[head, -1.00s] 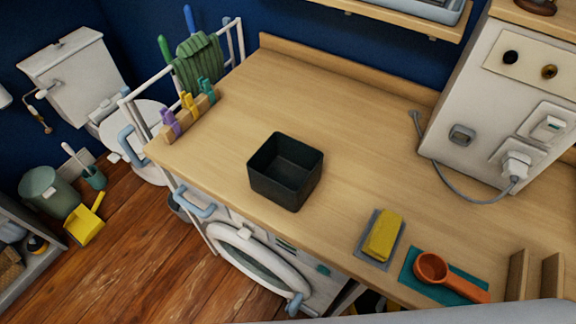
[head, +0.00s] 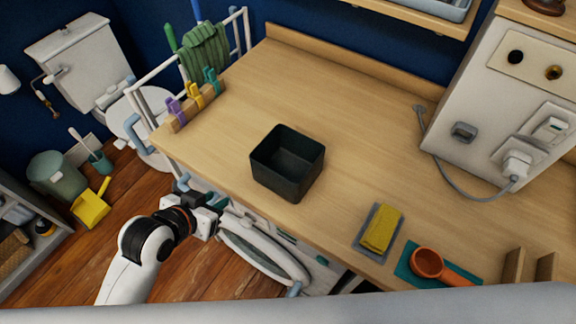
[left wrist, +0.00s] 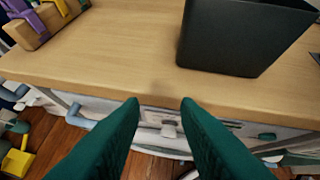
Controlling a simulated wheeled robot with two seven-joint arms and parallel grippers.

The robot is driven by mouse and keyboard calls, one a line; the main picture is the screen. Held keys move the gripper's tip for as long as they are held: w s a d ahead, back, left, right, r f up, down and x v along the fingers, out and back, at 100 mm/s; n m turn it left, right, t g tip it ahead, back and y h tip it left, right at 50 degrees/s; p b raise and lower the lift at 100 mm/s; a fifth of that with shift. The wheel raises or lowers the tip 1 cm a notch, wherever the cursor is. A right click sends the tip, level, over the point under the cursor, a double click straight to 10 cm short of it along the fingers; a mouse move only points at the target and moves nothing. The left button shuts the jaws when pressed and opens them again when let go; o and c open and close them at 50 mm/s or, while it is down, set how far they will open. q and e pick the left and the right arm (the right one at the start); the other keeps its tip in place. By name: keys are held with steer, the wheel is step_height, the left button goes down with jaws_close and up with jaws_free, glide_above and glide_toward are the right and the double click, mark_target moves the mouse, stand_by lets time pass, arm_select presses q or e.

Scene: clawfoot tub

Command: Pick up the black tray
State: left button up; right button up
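The black tray (head: 287,178) is a deep, square, open box standing upright near the front edge of the wooden counter in the head view. It looks empty. In the left wrist view the tray (left wrist: 240,38) is at the top, ahead of the fingers and apart from them. My left gripper (head: 218,203) is in front of the counter, to the lower left of the tray. In the left wrist view its two dark green fingers (left wrist: 160,108) are spread with nothing between them. My right gripper is not in view.
A yellow sponge (head: 381,228) and an orange scoop (head: 428,264) lie on the counter right of the tray. A wooden block with coloured pegs (head: 195,108) sits at the left end. The washing machine (head: 262,250) is below. The counter behind the tray is clear.

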mark_target(260, 143)
arm_select(q)
steer(key=w+d+r+m+t+h, duration=0.2)
steer(key=w+d+r+h, duration=0.25)
steer(key=r, duration=0.35)
steer(key=shift+y, duration=0.35)
steer(key=p+x, duration=0.1)
steer(key=x, duration=0.2)
steer(key=p+x, duration=0.1)
steer(key=x, duration=0.3)
steer(key=p+x, duration=0.1)
steer(key=x, duration=0.2)
steer(key=shift+w+f+p, duration=0.3)
steer(key=shift+w, duration=0.05)
steer(key=shift+w+d+f, duration=0.2)
steer(key=shift+w+f, duration=0.05)
steer(key=shift+w, duration=0.05)
steer(key=shift+s, duration=0.1)
steer(key=shift+c, duration=0.2)
jaws_close()
